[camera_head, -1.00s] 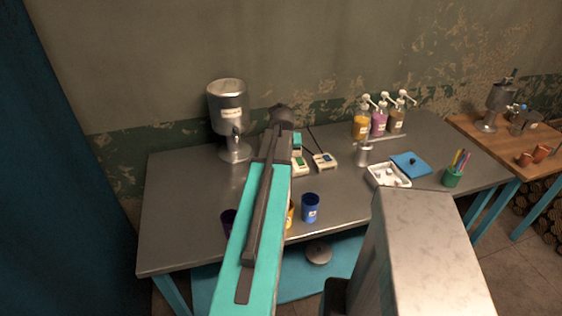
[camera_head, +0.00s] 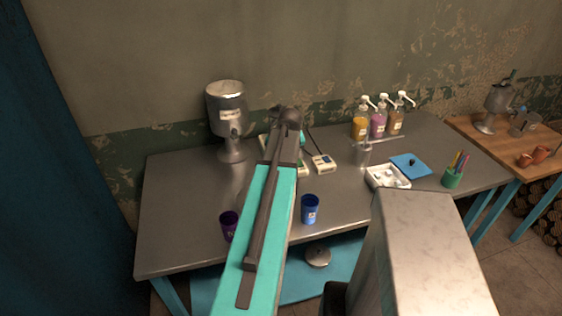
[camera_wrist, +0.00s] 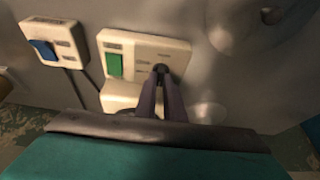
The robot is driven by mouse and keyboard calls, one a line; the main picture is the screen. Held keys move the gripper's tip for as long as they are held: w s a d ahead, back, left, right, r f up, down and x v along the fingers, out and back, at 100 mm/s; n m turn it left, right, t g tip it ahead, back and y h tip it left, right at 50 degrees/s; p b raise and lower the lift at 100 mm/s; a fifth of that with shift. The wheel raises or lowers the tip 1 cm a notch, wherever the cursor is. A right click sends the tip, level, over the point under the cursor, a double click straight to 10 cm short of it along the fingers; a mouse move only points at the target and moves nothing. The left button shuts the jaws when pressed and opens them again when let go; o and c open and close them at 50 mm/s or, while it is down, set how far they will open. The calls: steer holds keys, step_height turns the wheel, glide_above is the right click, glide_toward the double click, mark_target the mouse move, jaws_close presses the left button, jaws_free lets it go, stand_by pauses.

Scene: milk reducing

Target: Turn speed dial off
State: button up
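A cream control box (camera_wrist: 178,50) with a green rocker switch (camera_wrist: 114,65) fills the middle of the wrist view. A small dark dial (camera_wrist: 161,69), which looks like the speed dial, sits on its face right of the switch. My gripper (camera_wrist: 160,80) reaches up to this dial. Its two slim fingers lie close together with a narrow gap, tips at the dial. I cannot tell whether they press on it. In the head view my arm hides the gripper and most of this box.
A second box (camera_wrist: 55,38) with a blue switch stands beside it. A metal dispenser (camera_head: 228,115) stands left of my arm. A purple cup (camera_head: 228,225) and a blue cup (camera_head: 310,209) are near the table's front. Pump bottles (camera_head: 378,120) and a white tray (camera_head: 384,177) are at right.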

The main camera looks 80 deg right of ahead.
steer(key=o, duration=0.4)
steer(key=shift+s+a, duration=0.1)
steer(key=shift+s, duration=0.15)
steer(key=shift+o, duration=0.2)
steer(key=shift+w, duration=0.1)
steer(key=shift+r, duration=0.2)
steer(key=b+v, duration=0.3)
steer(key=v, duration=1)
steer(key=shift+r, duration=0.2)
